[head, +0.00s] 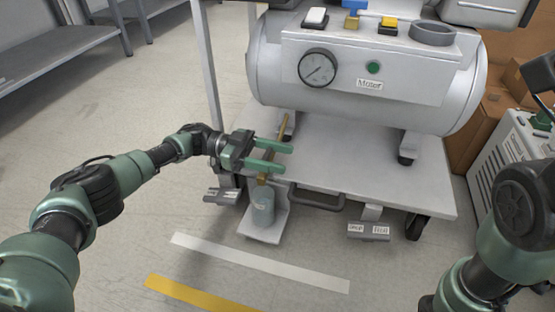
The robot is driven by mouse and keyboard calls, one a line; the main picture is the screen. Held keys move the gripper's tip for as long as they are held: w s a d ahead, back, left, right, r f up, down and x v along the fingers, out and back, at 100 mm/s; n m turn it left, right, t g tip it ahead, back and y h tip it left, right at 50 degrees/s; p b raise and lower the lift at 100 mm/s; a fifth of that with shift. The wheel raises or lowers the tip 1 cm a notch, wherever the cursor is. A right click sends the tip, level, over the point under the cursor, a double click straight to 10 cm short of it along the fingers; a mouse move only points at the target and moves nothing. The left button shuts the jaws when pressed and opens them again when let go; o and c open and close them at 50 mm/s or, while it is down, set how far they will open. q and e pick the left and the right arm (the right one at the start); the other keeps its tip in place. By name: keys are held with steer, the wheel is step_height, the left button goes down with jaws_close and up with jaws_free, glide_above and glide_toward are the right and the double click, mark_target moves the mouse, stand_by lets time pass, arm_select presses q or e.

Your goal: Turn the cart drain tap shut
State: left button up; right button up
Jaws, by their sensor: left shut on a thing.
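The drain tap is at the cart's front left, with a brass pipe (283,124) running down from under the tank and a brass part (263,179) above a grey-green cup (263,207). My left gripper (289,158) reaches in from the left, its two green fingers across the brass line. It is shut on the tap, whose handle is mostly hidden between and behind the fingers, so its angle cannot be told. The cart (365,180) is a light grey platform.
A silver compressor tank (267,65) with a gauge (317,67) stands on the cart. A labelled pedal (368,231) and a handle (317,201) are at its front edge. A pale cabinet (500,165) and cardboard boxes stand right. Floor at front left is clear.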

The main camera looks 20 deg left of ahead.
arm_select(q)
steer(key=shift+d+r, duration=0.1)
steer(key=o, duration=1.4)
steer(key=shift+w+a+p, duration=0.2)
steer(key=shift+a+p, duration=0.25)
steer(key=shift+a, duration=3.45)
